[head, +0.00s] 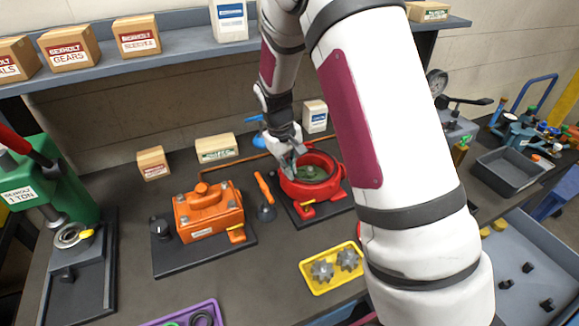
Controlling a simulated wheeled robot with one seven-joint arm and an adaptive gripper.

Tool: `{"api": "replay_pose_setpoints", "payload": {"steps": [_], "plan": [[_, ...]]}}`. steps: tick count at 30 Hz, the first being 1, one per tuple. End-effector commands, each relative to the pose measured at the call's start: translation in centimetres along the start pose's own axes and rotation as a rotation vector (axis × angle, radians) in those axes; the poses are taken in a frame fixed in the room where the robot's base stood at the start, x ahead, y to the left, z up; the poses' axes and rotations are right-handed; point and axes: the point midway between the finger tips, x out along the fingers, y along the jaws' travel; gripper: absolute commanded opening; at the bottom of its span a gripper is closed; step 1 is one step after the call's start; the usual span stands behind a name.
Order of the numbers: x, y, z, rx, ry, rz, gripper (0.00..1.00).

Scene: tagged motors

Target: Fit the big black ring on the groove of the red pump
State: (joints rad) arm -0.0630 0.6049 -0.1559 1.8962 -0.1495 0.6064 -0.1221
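The red pump (325,188) stands on a dark base plate on the bench, right of centre. Its round top is open, with a greenish inside showing. My gripper (293,166) points down at the left part of the pump's rim. It is small here, and I cannot tell whether its fingers are open or shut, hold anything, or touch the rim. A black ring (201,318) lies in the purple tray (213,304) at the bottom edge, partly cut off; I cannot tell whether it is the big one. The groove is not clearly visible.
An orange motor (208,212) stands left of the pump, with an orange-handled tool (264,193) between them. A yellow tray (308,280) with gears lies in front. A green press (60,180) stands at left. My arm hides part of the bench at right.

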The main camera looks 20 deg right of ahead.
Motion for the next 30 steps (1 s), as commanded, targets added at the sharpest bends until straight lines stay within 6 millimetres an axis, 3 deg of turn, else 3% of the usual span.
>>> {"api": "replay_pose_setpoints", "payload": {"steps": [30], "plan": [[0.28, -0.04, -0.01, 0.0, 0.0, 0.0, 0.0]]}}
